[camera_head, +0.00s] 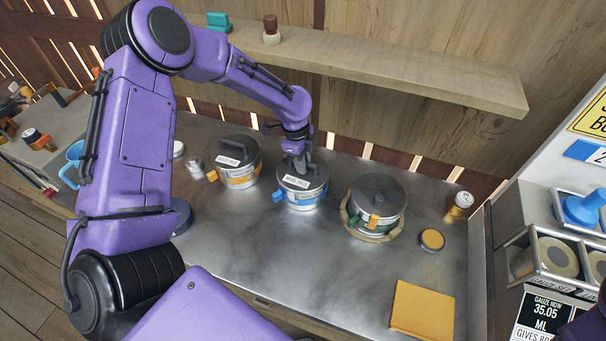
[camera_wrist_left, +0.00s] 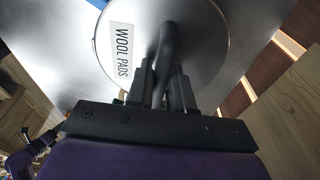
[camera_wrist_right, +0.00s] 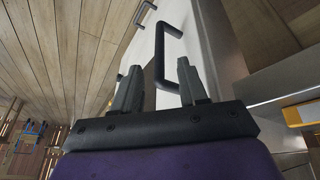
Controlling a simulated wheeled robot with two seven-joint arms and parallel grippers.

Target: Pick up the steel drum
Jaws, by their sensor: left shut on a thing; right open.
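Three lidded steel drums stand in a row on the metal counter (camera_head: 275,255). The left drum (camera_head: 238,178) has a yellow band and a dark bar handle. The middle drum (camera_head: 306,201) has a blue band and latch. The right drum (camera_head: 387,229) has a green band, a yellow latch and a tan ring around its base. My left gripper (camera_head: 299,160) is shut on the bar handle (camera_wrist_left: 168,45) of the middle drum's lid (camera_wrist_left: 135,20), labelled "WOOL PADS". The lid appears seated on its drum. My right gripper (camera_wrist_right: 157,75) is open and empty, near a black handle on a pale panel.
A wooden shelf (camera_head: 400,78) runs above the counter behind the drums. A yellow-labelled can (camera_head: 459,205), a small round tin (camera_head: 432,240) and an orange-yellow square (camera_head: 422,311) lie to the right. A pale cabinet stands at far right. The counter's front middle is clear.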

